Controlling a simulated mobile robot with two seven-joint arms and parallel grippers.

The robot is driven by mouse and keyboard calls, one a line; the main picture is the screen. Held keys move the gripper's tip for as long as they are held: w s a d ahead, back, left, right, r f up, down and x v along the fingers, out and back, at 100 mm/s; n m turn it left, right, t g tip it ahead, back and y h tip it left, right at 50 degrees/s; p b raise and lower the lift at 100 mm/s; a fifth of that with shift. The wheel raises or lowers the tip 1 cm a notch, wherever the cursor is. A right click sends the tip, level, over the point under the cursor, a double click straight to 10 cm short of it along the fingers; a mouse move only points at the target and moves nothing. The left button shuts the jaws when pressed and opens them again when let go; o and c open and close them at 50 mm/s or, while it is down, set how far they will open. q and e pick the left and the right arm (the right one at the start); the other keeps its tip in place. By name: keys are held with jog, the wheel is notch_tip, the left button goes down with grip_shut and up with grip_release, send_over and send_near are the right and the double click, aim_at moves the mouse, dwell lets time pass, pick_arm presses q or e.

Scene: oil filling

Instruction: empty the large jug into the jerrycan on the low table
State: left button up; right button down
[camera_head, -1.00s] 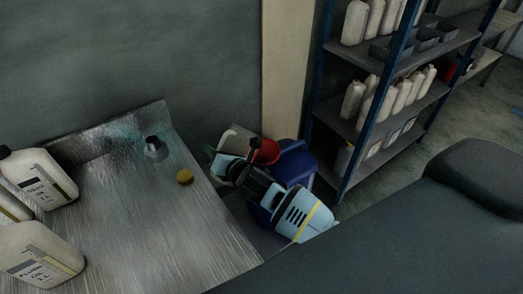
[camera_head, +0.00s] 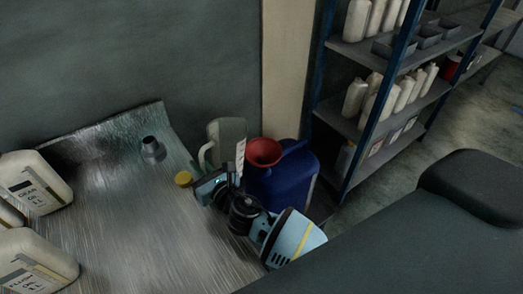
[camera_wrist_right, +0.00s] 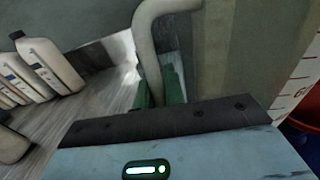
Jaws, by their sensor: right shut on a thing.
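The large jug (camera_head: 230,135) is a grey, see-through vessel with a loop handle and a white measuring scale. It stands about upright in the air, left of the red funnel (camera_head: 264,152). My right gripper (camera_head: 212,180) is shut on its handle, with green fingers (camera_wrist_right: 160,92) around the handle (camera_wrist_right: 150,40) in the right wrist view. The blue jerrycan (camera_head: 290,182) stands beyond the metal table, with the funnel over its opening. The funnel's red rim (camera_wrist_right: 302,142) shows at the right edge of the wrist view. The jug's contents cannot be made out. My left gripper is out of view.
A metal-topped table (camera_head: 120,215) holds white canisters (camera_head: 35,182), a yellow cap (camera_head: 183,178) and a small grey funnel-like piece (camera_head: 153,150). A blue-framed shelf (camera_head: 375,110) with white bottles stands right of the jerrycan. A wall and a pale post (camera_head: 287,70) are behind.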

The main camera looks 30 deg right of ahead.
notch_tip(320, 180, down, 3)
jog(key=shift+s+a+f+n+b, duration=0.1)
jog(key=shift+s+n+b, duration=0.05)
jog(key=shift+n+b, duration=0.55)
jog(key=shift+f+b, duration=0.15)
jog(key=shift+b, duration=0.15)
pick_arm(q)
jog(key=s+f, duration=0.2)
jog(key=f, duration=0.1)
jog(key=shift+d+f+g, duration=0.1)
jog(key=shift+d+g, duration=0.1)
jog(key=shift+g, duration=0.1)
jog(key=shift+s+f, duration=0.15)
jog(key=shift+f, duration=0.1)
